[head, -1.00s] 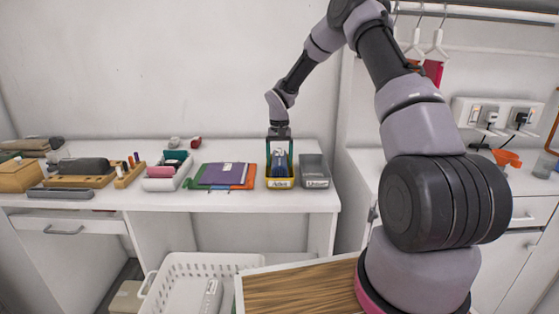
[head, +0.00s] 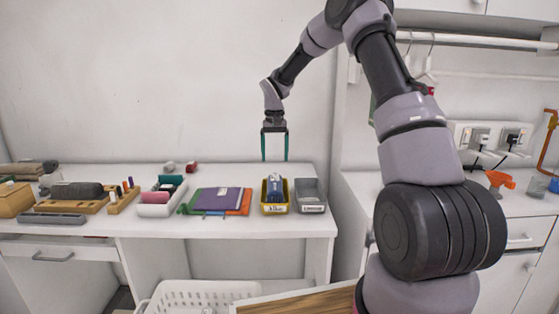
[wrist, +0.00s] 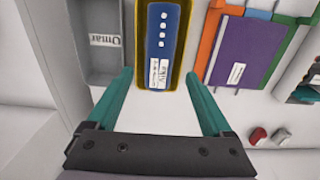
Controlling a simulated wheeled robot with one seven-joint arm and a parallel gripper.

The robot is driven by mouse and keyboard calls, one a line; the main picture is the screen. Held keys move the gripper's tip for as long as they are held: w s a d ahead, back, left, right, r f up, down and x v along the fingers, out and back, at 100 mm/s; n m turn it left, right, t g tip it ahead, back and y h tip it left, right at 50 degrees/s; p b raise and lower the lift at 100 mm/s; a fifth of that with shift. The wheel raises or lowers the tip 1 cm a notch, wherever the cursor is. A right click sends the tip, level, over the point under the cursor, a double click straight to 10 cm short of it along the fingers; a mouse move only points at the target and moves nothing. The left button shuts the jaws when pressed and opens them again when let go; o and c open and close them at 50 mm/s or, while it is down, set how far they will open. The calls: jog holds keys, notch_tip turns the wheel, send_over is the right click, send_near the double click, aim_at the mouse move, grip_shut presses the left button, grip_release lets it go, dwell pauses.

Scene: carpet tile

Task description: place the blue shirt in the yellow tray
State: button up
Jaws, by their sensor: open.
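The yellow tray (head: 266,209) stands on the white desk, with a name label on its front. A dark blue folded item (head: 275,187), likely the blue shirt, lies inside it. In the wrist view the blue item (wrist: 155,60) shows a row of white dots and a white tag, within the yellow rim (wrist: 181,40). My gripper (head: 275,158) is open and empty, above and apart from the tray, with its teal fingers pointing down. In the wrist view its fingertips (wrist: 158,78) are spread wide with nothing between them.
A grey tray (head: 311,208) stands right of the yellow one. A purple folder (head: 222,199) on orange and green ones lies to the left. Farther left are a white bin of rolls (head: 162,205) and wooden holders. A white basket (head: 200,293) is below.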

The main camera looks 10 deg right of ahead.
jog(key=s+d+r+t, duration=0.3)
jog(key=s+r, duration=1.3)
jog(key=r, duration=0.3)
jog(key=s+d+r+m+t+y, duration=0.1)
jog(key=s+r+t, duration=0.1)
jog(key=s, duration=0.8)
jog(key=s+d+r+m+t+y, duration=0.1)
jog(key=s+r+t, duration=0.1)
jog(key=s, duration=0.9)
jog(key=shift+d+r, duration=0.15)
jog(key=shift+d, duration=0.25)
